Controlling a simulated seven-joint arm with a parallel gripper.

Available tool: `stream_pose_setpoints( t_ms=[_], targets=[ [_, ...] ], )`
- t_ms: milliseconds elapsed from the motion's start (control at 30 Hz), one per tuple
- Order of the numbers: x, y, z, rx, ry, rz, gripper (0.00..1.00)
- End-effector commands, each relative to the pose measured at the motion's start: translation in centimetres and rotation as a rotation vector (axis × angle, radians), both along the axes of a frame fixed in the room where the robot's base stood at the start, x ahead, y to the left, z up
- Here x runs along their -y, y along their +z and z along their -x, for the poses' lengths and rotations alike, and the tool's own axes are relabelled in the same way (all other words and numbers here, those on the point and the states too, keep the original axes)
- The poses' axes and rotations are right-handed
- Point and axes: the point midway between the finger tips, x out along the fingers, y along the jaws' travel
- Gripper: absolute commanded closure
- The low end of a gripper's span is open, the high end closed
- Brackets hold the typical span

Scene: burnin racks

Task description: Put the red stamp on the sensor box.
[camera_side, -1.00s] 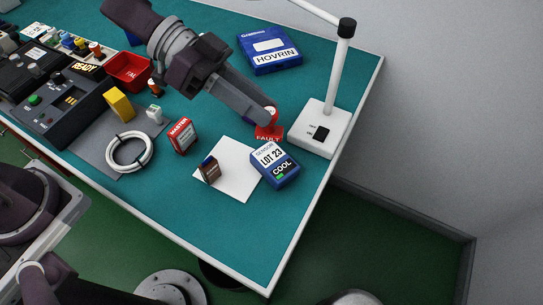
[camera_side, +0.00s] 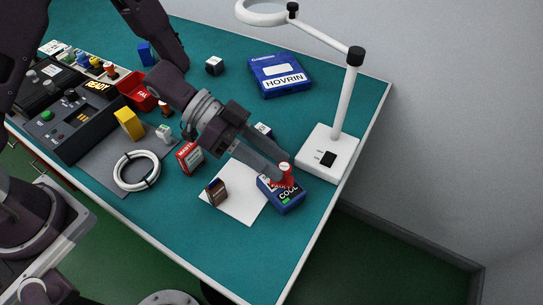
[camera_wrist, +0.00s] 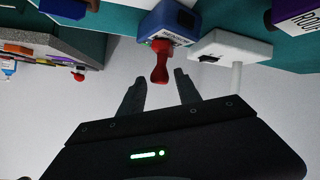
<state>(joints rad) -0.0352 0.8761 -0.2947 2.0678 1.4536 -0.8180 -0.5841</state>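The red stamp (camera_side: 286,178) is on top of the blue sensor box (camera_side: 284,198) in the side view, covering part of its label. In the wrist view the stamp (camera_wrist: 160,64) appears with its base against the face of the blue sensor box (camera_wrist: 176,20). My gripper (camera_side: 283,169) is at the stamp's handle. In the wrist view my gripper (camera_wrist: 160,78) has its two fingers apart, one on each side of the handle's end, with a gap to each. The sensor box lies at the right edge of a white sheet.
A white lamp base (camera_side: 328,152) with its post stands just right of the box. A brown block (camera_side: 216,191) stands on the white sheet (camera_side: 240,203), and a red box (camera_side: 190,157) is left of it. The blue HOVRIN case (camera_side: 280,77) lies behind.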

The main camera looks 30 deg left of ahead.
Motion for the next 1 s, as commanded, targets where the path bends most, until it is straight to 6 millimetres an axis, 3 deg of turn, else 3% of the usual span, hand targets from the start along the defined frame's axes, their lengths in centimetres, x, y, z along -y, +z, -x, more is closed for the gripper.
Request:
stream_pose_setpoints(
  t_ms=[367,733,1000],
  targets=[
    [-0.3,0.4,0.0,0.003,0.001,0.000,0.54],
    [-8.4,4.7,0.8,0.003,0.004,-0.003,0.54],
    [-10.6,5.9,1.2,0.000,0.000,-0.001,0.54]
  ],
)
